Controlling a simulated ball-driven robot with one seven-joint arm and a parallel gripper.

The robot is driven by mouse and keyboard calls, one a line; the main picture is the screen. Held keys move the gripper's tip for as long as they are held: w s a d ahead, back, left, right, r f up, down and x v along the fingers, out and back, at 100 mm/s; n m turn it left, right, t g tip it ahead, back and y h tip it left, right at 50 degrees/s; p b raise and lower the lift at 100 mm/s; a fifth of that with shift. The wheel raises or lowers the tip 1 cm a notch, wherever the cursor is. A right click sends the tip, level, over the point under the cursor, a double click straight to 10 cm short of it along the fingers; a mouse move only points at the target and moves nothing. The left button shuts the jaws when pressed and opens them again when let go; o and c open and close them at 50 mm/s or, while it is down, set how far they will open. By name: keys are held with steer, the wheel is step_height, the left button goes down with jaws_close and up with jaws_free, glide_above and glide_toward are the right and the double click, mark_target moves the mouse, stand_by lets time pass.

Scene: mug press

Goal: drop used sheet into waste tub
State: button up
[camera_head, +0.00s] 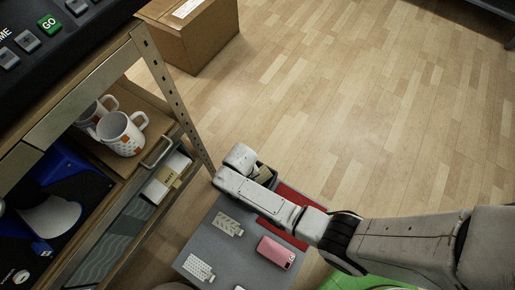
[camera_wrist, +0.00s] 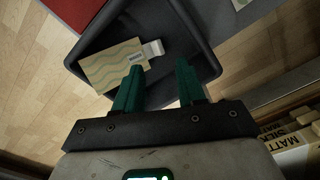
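The used sheet (camera_wrist: 108,64) is cream with wavy green lines and has a white tab (camera_wrist: 153,48) at one end. It lies inside the dark waste tub (camera_wrist: 207,45) in the wrist view, its lower left edge close to the tub's wall. My gripper (camera_wrist: 159,72) is open above the tub, its green fingers apart with nothing held between them. The left finger overlaps the sheet in the picture; I cannot tell whether they touch. In the head view, the tub (camera_head: 250,168) and a tan bit of sheet (camera_head: 266,173) show behind my arm, which hides my fingers.
A grey mat (camera_head: 215,254) with a pink phone (camera_head: 276,252) and patterned white cards lies below my arm. A shelf at left holds white mugs (camera_head: 121,133). A cardboard box (camera_head: 198,38) stands behind. Wooden floor at upper right is clear.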

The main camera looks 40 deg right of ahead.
step_height(320, 180, up, 11)
steer(key=p, duration=0.3)
steer(key=shift+f, duration=0.15)
stand_by(0.4)
steer(key=s+d+r+n+p, duration=0.1)
steer(key=s+d+r+p, duration=0.1)
steer(key=s+d+r, duration=0.4)
steer(key=s+d+r+t+p, duration=0.1)
steer(key=s+d+r, duration=0.5)
steer(key=s+r, duration=0.4)
steer(key=shift+s+r+n+p, duration=0.35)
steer(key=shift+r+n, duration=0.05)
steer(key=shift+r, duration=0.35)
